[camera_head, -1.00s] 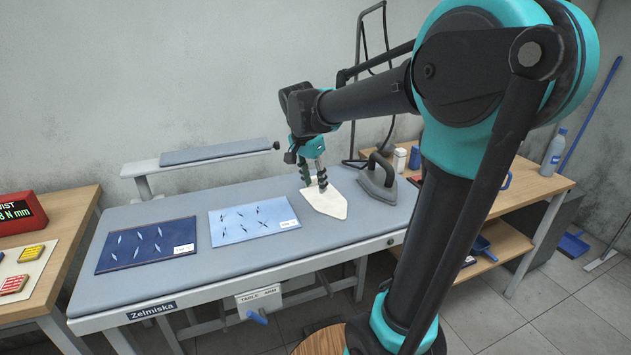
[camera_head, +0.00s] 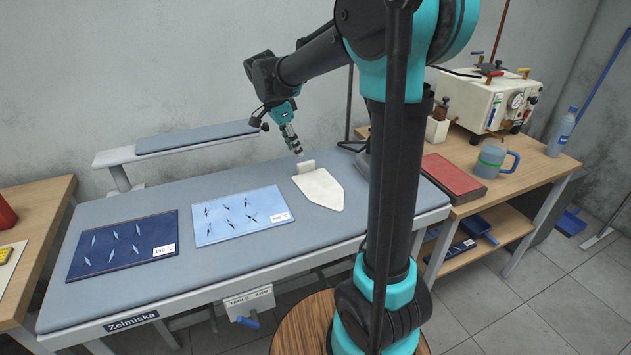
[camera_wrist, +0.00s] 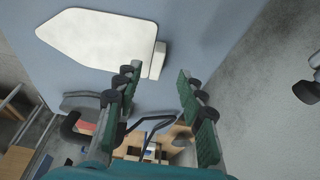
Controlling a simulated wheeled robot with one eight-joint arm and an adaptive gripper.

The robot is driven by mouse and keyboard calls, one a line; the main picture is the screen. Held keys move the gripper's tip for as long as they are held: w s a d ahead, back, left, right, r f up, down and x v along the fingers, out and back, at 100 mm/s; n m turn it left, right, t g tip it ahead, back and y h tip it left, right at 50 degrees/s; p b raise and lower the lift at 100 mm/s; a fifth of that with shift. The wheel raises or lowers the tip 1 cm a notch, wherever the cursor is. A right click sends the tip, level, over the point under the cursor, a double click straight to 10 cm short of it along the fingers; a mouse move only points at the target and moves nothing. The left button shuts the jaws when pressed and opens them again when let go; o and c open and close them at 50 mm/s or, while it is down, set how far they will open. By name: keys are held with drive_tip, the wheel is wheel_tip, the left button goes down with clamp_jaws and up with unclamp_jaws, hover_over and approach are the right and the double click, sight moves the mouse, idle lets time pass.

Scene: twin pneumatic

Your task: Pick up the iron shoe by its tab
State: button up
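The iron shoe (camera_head: 320,190) is a flat white plate with a pointed front, lying on the grey ironing table (camera_head: 245,262). Its tab (camera_head: 306,166) stands up at the rear edge. In the head view my gripper (camera_head: 298,151) hangs tilted just above and behind the tab, apparently clear of it. In the wrist view my gripper (camera_wrist: 159,78) is open, with a wide empty gap between its fingers. The shoe (camera_wrist: 95,38) is at the upper left there. Its tab (camera_wrist: 157,60) shows near the left fingertip; I cannot tell whether they touch.
A dark blue cloth (camera_head: 120,246) and a light blue cloth (camera_head: 238,214) lie left of the shoe. The iron (camera_head: 362,165) is mostly hidden behind my arm. The right bench (camera_head: 492,192) holds a red book (camera_head: 452,178), a mug (camera_head: 492,160) and a boxy machine (camera_head: 492,102).

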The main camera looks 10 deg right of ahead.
sight(305, 163)
drive_tip(key=shift+x, duration=1.1)
drive_tip(key=d+f, duration=0.2)
drive_tip(key=f, duration=0.1)
drive_tip(key=shift+w+d+f, duration=0.2)
drive_tip(key=shift+d, duration=0.05)
drive_tip(key=shift+d+f, duration=0.15)
drive_tip(key=shift+f, duration=0.4)
drive_tip(key=shift+c, duration=0.5)
clamp_jaws()
